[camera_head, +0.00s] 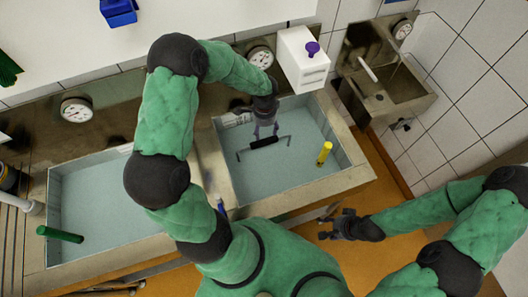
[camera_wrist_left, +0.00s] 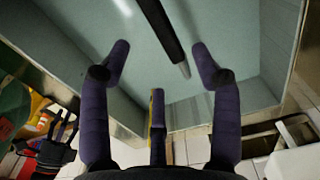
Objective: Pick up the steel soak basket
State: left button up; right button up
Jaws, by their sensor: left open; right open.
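The steel soak basket shows in the head view as a dark handle bar (camera_head: 264,142) with thin bent arms, over the right basin. Its body cannot be made out under the bluish water. My left gripper (camera_head: 264,131) is open and reaches down at the handle. In the left wrist view the open fingers of my left gripper (camera_wrist_left: 160,56) stand either side of the end of the dark handle bar (camera_wrist_left: 164,30); contact cannot be told. My right gripper (camera_head: 338,226) is open and empty, right of the basin's front edge; it also shows in the left wrist view (camera_wrist_left: 55,138).
The right basin (camera_head: 302,200) holds a yellow upright handle (camera_head: 324,153). A white dispenser (camera_head: 303,62) stands behind the right basin. A small steel sink (camera_head: 413,105) is at the far right.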

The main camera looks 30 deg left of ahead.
aim_at(265, 142)
pick_arm(q)
notch_tip(265, 142, down, 10)
jog(key=shift+f+b, duration=0.1)
jog(key=shift+b, duration=0.2)
grip_shut()
dwell(0.4)
